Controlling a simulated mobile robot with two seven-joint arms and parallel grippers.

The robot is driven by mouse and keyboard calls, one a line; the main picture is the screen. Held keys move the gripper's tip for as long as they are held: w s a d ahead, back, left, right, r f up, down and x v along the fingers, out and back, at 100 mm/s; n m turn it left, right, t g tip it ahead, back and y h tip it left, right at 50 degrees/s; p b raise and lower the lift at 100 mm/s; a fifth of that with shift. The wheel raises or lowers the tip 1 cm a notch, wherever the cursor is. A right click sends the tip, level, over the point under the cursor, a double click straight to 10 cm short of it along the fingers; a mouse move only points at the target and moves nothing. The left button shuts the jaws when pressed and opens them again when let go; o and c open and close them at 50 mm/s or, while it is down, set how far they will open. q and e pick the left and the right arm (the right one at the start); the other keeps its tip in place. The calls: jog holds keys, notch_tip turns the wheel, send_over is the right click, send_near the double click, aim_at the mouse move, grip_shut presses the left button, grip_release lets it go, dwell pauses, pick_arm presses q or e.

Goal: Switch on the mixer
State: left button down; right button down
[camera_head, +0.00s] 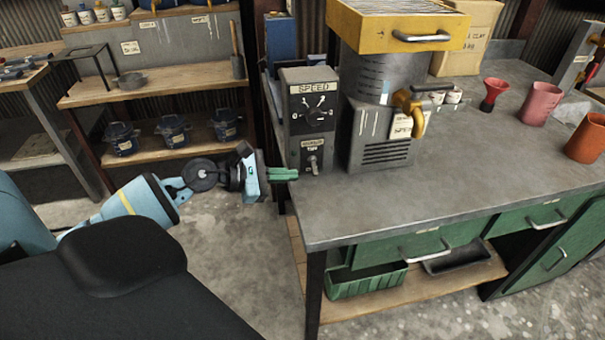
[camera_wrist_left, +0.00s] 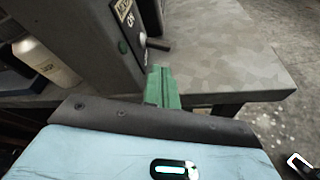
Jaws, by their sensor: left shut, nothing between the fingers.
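The mixer's grey control box (camera_head: 309,120) stands at the left corner of the workbench, with a SPEED dial (camera_head: 315,113) above a small toggle switch (camera_head: 313,163). The switch's lever also shows in the left wrist view (camera_wrist_left: 158,44), by a plate reading ON. The mixer body (camera_head: 382,130) stands right of the box. My left gripper (camera_head: 297,174), with green fingers, is shut and empty, just left of the switch and slightly below it. In the left wrist view its fingers (camera_wrist_left: 162,72) point towards the lever; I cannot tell whether they touch. My right gripper is out of view.
The workbench (camera_head: 430,185) carries red, pink and orange vessels (camera_head: 541,104) at the right. Green drawers (camera_head: 440,240) and a green crate (camera_head: 366,282) are below. A wooden shelf (camera_head: 165,85) with dark pots stands behind left. The floor left of the bench is clear.

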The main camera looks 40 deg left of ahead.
aim_at(303, 184)
pick_arm(q)
jog(key=shift+x, duration=2.25)
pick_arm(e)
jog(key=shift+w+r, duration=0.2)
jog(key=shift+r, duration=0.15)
